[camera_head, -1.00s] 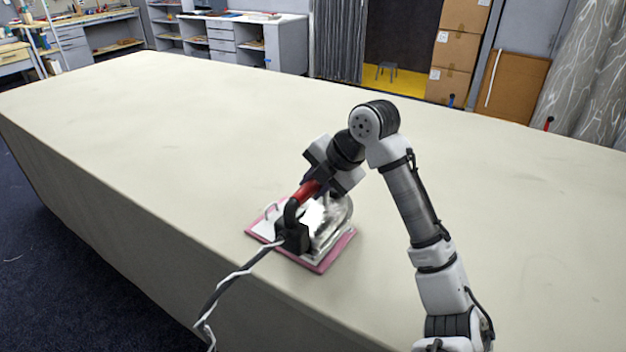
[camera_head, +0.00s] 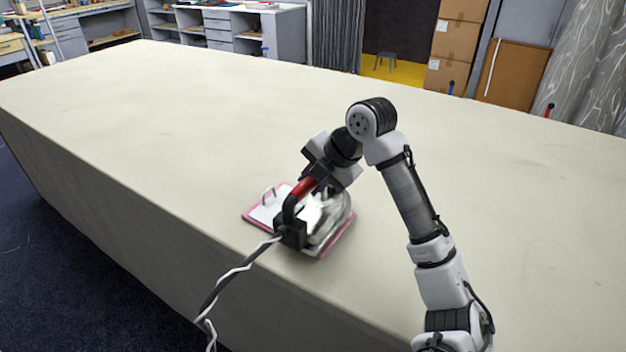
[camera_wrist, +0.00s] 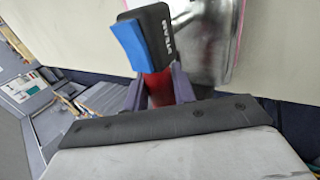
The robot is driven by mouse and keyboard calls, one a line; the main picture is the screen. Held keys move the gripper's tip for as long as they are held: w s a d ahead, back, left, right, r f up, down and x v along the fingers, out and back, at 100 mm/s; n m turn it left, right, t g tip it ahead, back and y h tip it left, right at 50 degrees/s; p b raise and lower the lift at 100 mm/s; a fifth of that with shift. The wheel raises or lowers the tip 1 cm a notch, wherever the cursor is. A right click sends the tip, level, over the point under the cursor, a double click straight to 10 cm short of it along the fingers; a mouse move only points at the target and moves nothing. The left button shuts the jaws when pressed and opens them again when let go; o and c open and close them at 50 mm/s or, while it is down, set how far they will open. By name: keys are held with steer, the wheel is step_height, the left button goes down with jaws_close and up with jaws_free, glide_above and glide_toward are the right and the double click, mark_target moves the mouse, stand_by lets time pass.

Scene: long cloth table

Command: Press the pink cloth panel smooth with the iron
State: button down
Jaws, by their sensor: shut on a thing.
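The iron (camera_head: 337,215) has a silver metal body, a red grip and a black rear end. It sits over the right part of the pink cloth panel (camera_head: 248,216), whose pink edges show around a white layer (camera_head: 267,211) on top. My gripper (camera_head: 310,182) is shut on the iron's red grip. In the wrist view, the fingers of my gripper (camera_wrist: 158,90) straddle the red grip, and the iron (camera_wrist: 207,42) shows a blue button and the word STEAM. The iron hides much of the panel; I cannot tell whether its sole touches it.
A grey and white cord (camera_head: 228,280) runs from the iron over the front edge of the table (camera_head: 180,130). The panel lies close to that edge. The tabletop beyond and to the sides is clear. Shelves (camera_head: 220,30) and cartons (camera_head: 455,45) stand behind.

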steer(key=shift+s+f+b, duration=0.1)
steer(key=shift+f+b, duration=0.55)
steer(key=shift+f, duration=0.15)
stand_by(2.0)
steer(key=shift+r, duration=0.1)
steer(key=shift+r+p, duration=2.4)
steer(key=shift+r, duration=1.3)
step_height(320, 180, up, 2)
steer(key=shift+r+p, duration=0.1)
steer(key=shift+p, duration=0.75)
step_height(320, 180, up, 4)
steer(key=shift+f, duration=0.25)
